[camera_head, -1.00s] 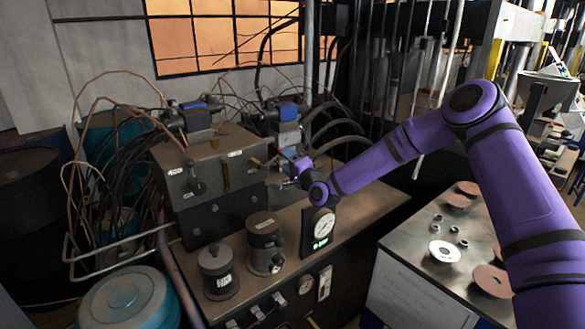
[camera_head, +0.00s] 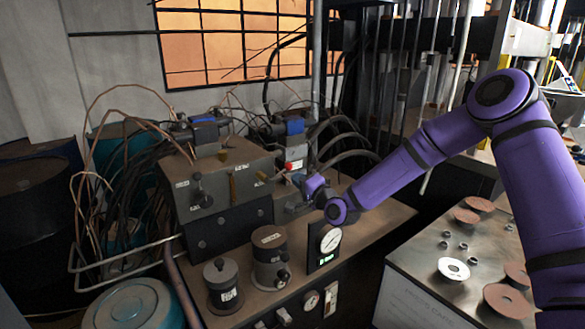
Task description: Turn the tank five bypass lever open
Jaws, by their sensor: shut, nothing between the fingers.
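A dark grey valve block (camera_head: 225,165) stands on the bench with several labels too small to read. A small red knob (camera_head: 289,167) shows on the blue-topped unit (camera_head: 294,140) behind the block's right side. I cannot tell which of these is the tank five bypass lever. My gripper (camera_head: 298,188) is beside that unit, just below and right of the red knob. It is shut and empty; its fingers are small and partly hidden, and contact cannot be told.
Two dark canisters (camera_head: 269,258) and a round gauge (camera_head: 330,240) stand at the bench (camera_head: 375,225) front. Copper pipes and black hoses (camera_head: 345,160) crowd behind. A metal table (camera_head: 440,300) with flap discs (camera_head: 453,268) is at right. The bench's right end is clear.

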